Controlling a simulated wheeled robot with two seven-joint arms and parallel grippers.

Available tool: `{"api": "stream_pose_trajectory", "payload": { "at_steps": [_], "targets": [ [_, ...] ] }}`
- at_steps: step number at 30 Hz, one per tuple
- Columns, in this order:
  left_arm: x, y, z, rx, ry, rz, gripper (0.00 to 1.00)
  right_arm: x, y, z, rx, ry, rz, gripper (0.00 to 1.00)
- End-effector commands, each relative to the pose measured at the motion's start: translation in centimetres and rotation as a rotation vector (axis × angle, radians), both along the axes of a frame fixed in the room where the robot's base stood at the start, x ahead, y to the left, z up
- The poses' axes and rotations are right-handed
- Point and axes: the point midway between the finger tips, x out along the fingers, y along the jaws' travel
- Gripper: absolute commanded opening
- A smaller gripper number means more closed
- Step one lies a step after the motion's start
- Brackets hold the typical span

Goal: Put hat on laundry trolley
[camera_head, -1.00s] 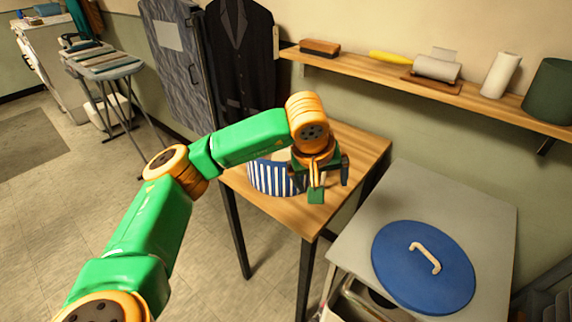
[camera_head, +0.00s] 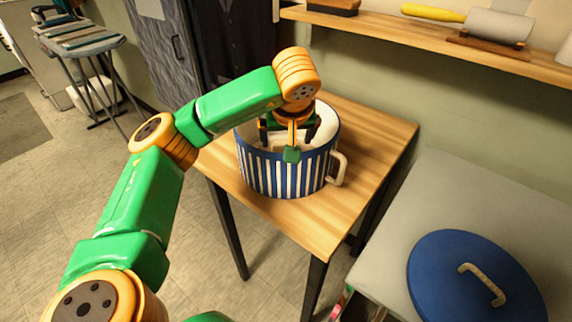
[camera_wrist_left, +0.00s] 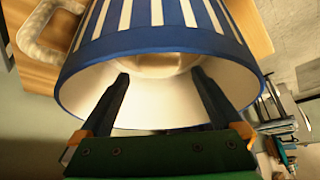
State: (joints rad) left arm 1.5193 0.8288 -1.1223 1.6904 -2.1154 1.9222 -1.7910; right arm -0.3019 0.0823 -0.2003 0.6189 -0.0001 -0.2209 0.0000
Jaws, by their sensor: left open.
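I cannot make out a hat or a laundry trolley in these views. A large blue-and-white striped pot (camera_head: 285,178) with a cream handle stands upright on the wooden table. My left gripper (camera_head: 289,138) is at its open mouth, pointing down, jaws open. In the left wrist view the pot (camera_wrist_left: 152,42) fills the top, and my left gripper (camera_wrist_left: 161,73) has its two fingers apart in front of its white inner wall. Something beige shows deep inside, too unclear to name. The gripper hides part of the pot's interior. My right gripper is out of view.
The wooden table (camera_head: 360,130) has bare room right of the pot. A grey counter (camera_head: 430,200) with a blue lid (camera_head: 440,270) stands at lower right. A wall shelf (camera_head: 400,35) holds a roller (camera_head: 498,25). An ironing board (camera_head: 85,50) stands at far left.

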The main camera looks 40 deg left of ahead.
Motion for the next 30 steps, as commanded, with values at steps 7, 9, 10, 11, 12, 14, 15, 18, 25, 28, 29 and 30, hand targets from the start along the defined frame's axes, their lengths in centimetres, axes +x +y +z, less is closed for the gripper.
{"api": "stream_pose_trajectory", "payload": {
  "at_steps": [7, 9, 10, 11, 12, 14, 15, 18, 25, 28, 29, 30],
  "targets": [
    [1.1, 0.9, -2.7, 0.0, 0.005, 0.003, 1.0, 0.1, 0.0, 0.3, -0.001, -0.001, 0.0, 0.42],
    [1.7, 1.3, -3.9, 0.0, 0.007, 0.003, 1.0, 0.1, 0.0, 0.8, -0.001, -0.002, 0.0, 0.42],
    [2.0, 1.5, -4.4, -0.001, 0.006, 0.002, 1.0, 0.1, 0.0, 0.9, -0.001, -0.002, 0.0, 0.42],
    [2.3, 1.7, -5.0, 0.0, 0.005, 0.003, 1.0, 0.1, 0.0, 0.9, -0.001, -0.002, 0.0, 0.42],
    [2.5, 1.9, -5.6, -0.002, 0.005, 0.002, 1.0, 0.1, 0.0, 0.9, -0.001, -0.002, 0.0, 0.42],
    [2.7, 2.1, -6.2, -0.001, 0.003, 0.001, 1.0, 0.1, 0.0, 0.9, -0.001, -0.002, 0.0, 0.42],
    [2.9, 2.2, -6.4, 0.0, 0.001, 0.001, 1.0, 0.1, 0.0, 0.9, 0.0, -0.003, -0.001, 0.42],
    [2.9, 2.2, -6.5, -0.001, 0.0, -0.001, 1.0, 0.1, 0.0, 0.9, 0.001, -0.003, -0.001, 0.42],
    [2.9, 2.1, -6.5, -0.001, 0.0, -0.001, 0.62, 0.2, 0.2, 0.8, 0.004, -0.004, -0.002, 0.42],
    [2.9, 2.1, -6.4, -0.001, 0.0, -0.001, 0.35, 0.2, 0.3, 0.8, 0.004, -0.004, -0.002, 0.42],
    [2.9, 2.1, -6.4, -0.001, 0.0, -0.001, 0.32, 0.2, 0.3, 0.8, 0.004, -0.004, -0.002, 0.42],
    [2.9, 2.1, -6.4, -0.001, 0.0, -0.001, 0.23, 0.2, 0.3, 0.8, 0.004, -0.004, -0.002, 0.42]
  ]
}}
